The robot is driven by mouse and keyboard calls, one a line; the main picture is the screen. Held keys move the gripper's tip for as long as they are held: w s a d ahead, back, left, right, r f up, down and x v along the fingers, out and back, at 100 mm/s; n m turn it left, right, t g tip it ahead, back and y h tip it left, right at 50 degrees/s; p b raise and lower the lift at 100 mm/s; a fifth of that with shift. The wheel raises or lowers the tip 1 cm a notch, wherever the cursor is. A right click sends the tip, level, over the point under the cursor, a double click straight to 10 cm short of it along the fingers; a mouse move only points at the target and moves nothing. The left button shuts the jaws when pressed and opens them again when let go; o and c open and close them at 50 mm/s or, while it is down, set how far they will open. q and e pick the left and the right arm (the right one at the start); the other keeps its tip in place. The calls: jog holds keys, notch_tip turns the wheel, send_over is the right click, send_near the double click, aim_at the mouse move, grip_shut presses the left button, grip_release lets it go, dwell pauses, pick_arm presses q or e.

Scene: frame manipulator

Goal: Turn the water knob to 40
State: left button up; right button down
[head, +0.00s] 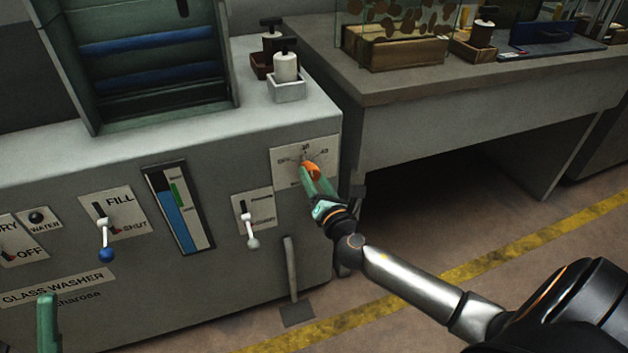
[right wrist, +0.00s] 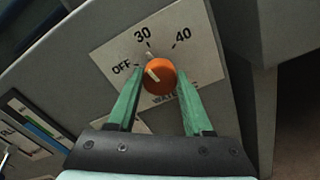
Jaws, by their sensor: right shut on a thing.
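The orange water knob (head: 312,169) sits on a white dial plate at the right end of the machine's front. In the right wrist view the knob (right wrist: 160,77) has a pale mark pointing up and left, on the OFF side of 30. The dial plate (right wrist: 190,62) reads OFF, 30 and 40 from left to right. My right gripper (head: 314,178) has its green fingers on either side of the knob and is shut on it. A green finger of my left gripper (head: 47,322) shows at the bottom left edge; the rest is out of frame.
Left of the dial are a small lever (head: 248,225), a blue gauge (head: 178,210) and the blue-ended fill lever (head: 104,237). Two bottles stand on the machine's top. A grey table (head: 450,80) stands at the right, with open floor below.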

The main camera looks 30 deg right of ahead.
jog(key=m, duration=0.3)
jog(key=shift+f+m+b, duration=0.1)
jog(key=shift+m+b, duration=0.3)
jog(key=m, duration=0.3)
jog(key=shift+m, duration=0.3)
jog(key=m, duration=0.3)
jog(key=shift+m, duration=1.9)
jog(key=shift+c, duration=1.5)
grip_release()
